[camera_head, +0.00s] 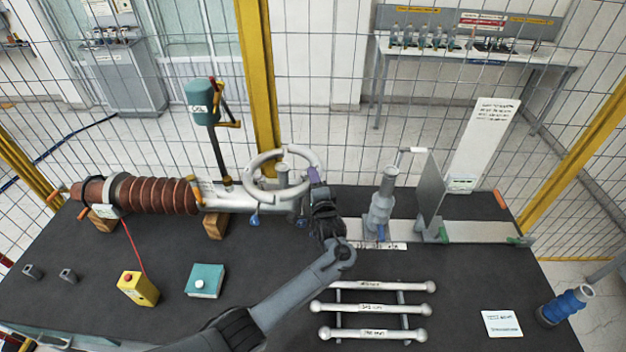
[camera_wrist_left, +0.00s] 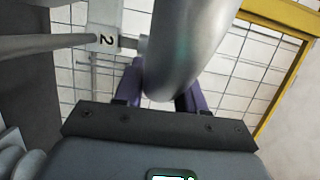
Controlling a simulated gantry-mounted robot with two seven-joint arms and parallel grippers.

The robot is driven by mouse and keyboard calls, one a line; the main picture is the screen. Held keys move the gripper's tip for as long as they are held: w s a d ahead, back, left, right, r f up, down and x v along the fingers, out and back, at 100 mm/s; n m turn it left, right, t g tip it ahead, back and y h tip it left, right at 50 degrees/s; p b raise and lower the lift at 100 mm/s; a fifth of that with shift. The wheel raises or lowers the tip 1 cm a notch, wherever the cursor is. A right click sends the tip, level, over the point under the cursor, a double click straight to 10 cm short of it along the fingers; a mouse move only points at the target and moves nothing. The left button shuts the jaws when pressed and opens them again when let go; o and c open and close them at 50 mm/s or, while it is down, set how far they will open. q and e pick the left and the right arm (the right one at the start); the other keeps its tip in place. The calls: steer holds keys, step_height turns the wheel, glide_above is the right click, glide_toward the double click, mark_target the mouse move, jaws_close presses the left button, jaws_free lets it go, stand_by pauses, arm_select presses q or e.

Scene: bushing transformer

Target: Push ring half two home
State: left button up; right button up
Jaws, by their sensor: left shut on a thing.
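A light grey ring (camera_head: 262,158) sits level around the top of the grey fitting at the right end of the brown ribbed bushing (camera_head: 155,195). My left gripper (camera_head: 315,176) is at the right side of the ring, its purple fingers shut on the ring tube. In the left wrist view the thick grey tube of ring half two (camera_wrist_left: 190,45) passes between the purple fingers (camera_wrist_left: 158,92). I cannot tell whether the ring's joints are fully closed. My right gripper is not in view.
A grey post fitting (camera_head: 381,205) and an upright plate (camera_head: 430,185) stand right of the gripper. Several labelled bars (camera_head: 372,309) lie on a rack in front. A yellow button box (camera_head: 137,288) and a teal box (camera_head: 205,280) are front left. Mesh fencing closes the back.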

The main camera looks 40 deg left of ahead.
arm_select(q)
steer(key=shift+f+b, duration=0.6)
steer(key=shift+f, duration=0.4)
steer(key=o, duration=1.3)
steer(key=shift+v, duration=5.4)
steer(key=shift+f, duration=0.15)
